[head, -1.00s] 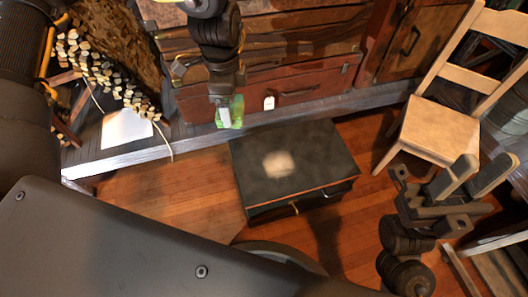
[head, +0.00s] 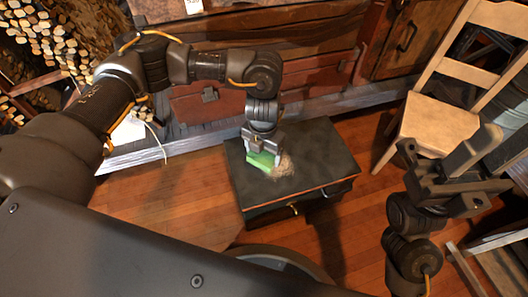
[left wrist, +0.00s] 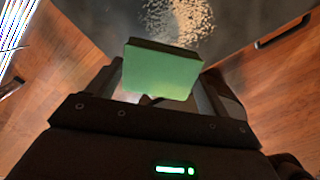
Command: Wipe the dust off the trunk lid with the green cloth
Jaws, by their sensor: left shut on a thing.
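The black trunk (head: 315,150) stands on the wooden floor, its lid shut. A pale dust patch (head: 284,167) lies near the middle of its lid; it also shows in the left wrist view (left wrist: 190,18). My left gripper (head: 262,150) is shut on the green cloth (head: 262,161) over the lid, at the left edge of the dust. In the left wrist view the cloth (left wrist: 160,72) sits between the fingers; I cannot tell whether it touches the lid. My right gripper (head: 455,165) is open and empty, off to the right of the trunk.
A wooden chair (head: 440,125) stands to the right of the trunk. Red cases (head: 315,80) sit on a low plank platform (head: 190,147) behind it. Bare floor (head: 190,200) lies to the left of the trunk.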

